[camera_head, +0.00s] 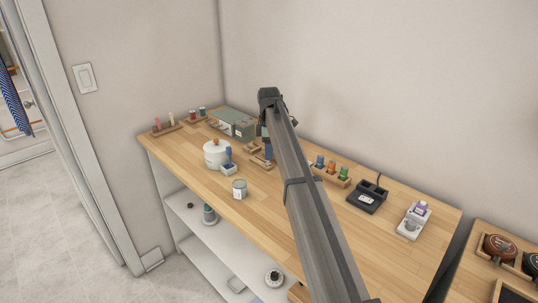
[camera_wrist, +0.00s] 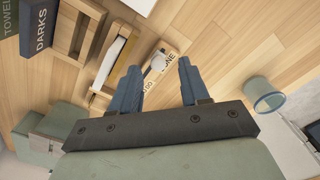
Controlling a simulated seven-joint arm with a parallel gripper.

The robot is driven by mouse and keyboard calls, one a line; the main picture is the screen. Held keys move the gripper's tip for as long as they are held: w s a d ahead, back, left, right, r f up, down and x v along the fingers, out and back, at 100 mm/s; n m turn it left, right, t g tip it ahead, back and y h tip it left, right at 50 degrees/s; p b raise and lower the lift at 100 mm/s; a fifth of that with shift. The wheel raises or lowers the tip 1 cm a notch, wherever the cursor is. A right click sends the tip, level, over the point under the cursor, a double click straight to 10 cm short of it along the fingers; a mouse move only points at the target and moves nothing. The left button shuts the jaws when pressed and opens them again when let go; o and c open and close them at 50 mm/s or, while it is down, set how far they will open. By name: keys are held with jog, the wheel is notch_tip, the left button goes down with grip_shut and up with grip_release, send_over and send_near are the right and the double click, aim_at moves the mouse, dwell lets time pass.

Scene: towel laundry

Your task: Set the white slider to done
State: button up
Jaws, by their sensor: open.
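In the wrist view, the white slider (camera_wrist: 158,63) sits on a narrow wooden board (camera_wrist: 153,92) with dark lettering. The slider is beside letters reading "ONE", with the start of that word hidden; "TO DO" is toward the other end, partly hidden by my left finger. My gripper (camera_wrist: 158,70) is open, its blue fingers on either side of the board and the slider between their tips. I cannot tell whether either finger touches the slider. In the head view my arm hides most of this spot, and my gripper (camera_head: 266,146) shows small beside the arm.
Beside the board is a wooden tray holding a long white piece (camera_wrist: 112,62). Boxes (camera_wrist: 38,27) marked "DARKS" and "TOWEL" stand beyond. A teal jar (camera_wrist: 264,96) stands at right. In the head view, a white pot (camera_head: 216,155) is left of my gripper.

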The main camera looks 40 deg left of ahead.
notch_tip(320, 180, up, 12)
jog(key=shift+f, duration=0.15)
jog(key=shift+d, duration=0.1)
dwell(0.6)
